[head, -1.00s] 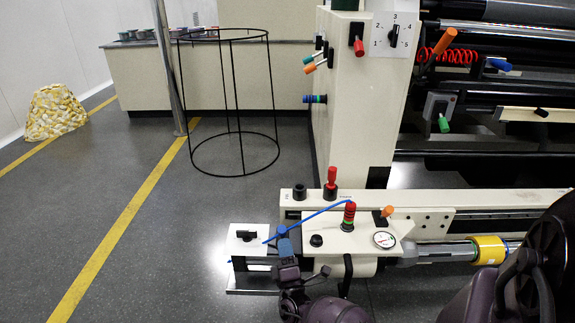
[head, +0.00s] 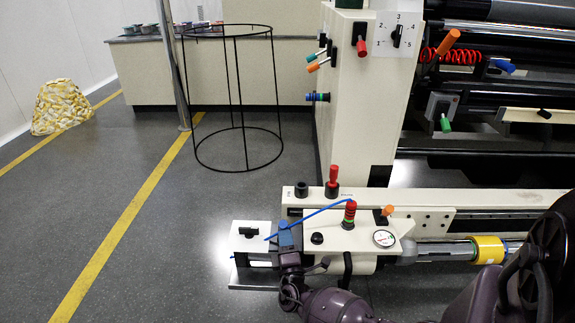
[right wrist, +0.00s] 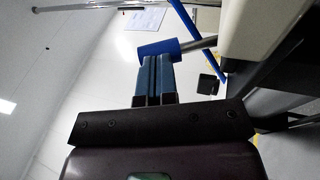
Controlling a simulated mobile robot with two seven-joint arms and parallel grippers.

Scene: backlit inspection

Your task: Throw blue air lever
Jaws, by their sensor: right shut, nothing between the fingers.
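My right gripper (head: 287,241) is at the left end of the low cream machine arm, beside the thin blue hose. Its blue-grey fingers are shut together with nothing between them. In the right wrist view, the closed fingertips (right wrist: 155,60) are right at the blue lever handle (right wrist: 157,50), which sits on a short metal rod. They seem to touch it, but I cannot be sure. In the head view the handle (head: 283,223) is only a small blue patch at the fingertips, mostly covered. My left gripper is not in view.
The blue hose (head: 320,213) runs close past the gripper. A red-topped lever (head: 333,176), a banded red knob (head: 350,213) and a gauge (head: 384,238) stand on the machine arm. A black wire hoop stand (head: 245,150) is behind, with open floor to the left.

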